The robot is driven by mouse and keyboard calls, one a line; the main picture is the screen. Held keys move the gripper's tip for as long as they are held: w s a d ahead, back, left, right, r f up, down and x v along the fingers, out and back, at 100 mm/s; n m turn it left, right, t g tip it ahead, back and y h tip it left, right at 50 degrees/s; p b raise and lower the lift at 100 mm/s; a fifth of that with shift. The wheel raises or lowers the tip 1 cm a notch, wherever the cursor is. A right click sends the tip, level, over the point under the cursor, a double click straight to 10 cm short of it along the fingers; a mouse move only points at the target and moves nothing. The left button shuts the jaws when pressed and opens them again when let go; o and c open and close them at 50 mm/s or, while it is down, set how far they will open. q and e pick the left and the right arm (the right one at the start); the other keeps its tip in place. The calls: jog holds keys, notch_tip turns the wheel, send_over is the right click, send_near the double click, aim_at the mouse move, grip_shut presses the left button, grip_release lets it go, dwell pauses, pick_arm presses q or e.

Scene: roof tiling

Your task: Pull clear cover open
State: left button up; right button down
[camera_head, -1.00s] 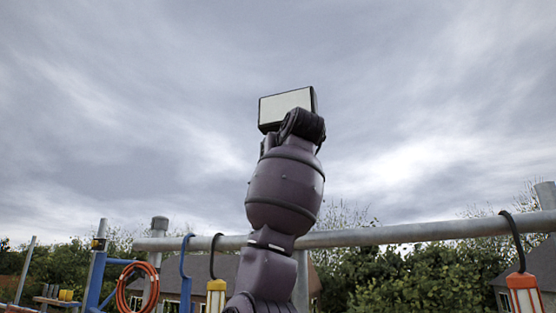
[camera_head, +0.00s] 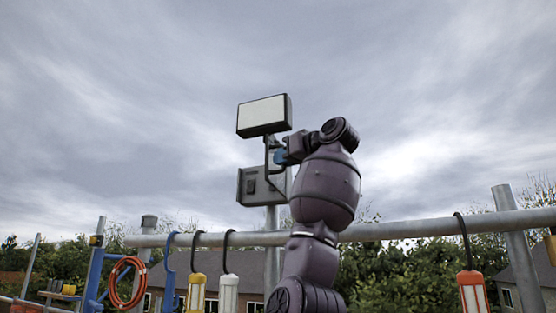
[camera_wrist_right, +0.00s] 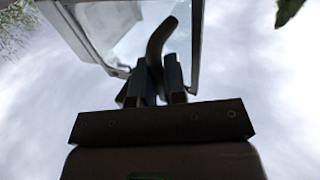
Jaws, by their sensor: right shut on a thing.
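A grey box (camera_head: 262,187) with a dark switch on its front is mounted on a post above the rail. My right gripper (camera_head: 277,154) is at the upper right of this box, just below a lamp. In the right wrist view, a framed clear panel (camera_wrist_right: 140,40), which looks like the cover, fills the top. My right gripper (camera_wrist_right: 156,82) is shut there on a dark curved handle (camera_wrist_right: 160,38) in front of the panel. The fingers partly hide where handle and panel meet. My left gripper is not in view.
A metal rail (camera_head: 410,231) crosses below. Yellow, white and orange work lights (camera_head: 473,290) and a coiled orange hose (camera_head: 127,283) hang lower down. Open sky lies around the box.

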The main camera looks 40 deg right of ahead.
jog(key=shift+s+d+r, duration=0.1)
jog(key=shift+s+d, duration=0.5)
jog(key=shift+d, duration=0.1)
jog(key=c, duration=1.2)
grip_release()
jog(key=s+b, duration=0.1)
jog(key=s, duration=0.4)
jog(key=s+b, duration=0.1)
jog(key=s, duration=0.4)
jog(key=shift+s+d, duration=0.2)
jog(key=shift+s, duration=0.2)
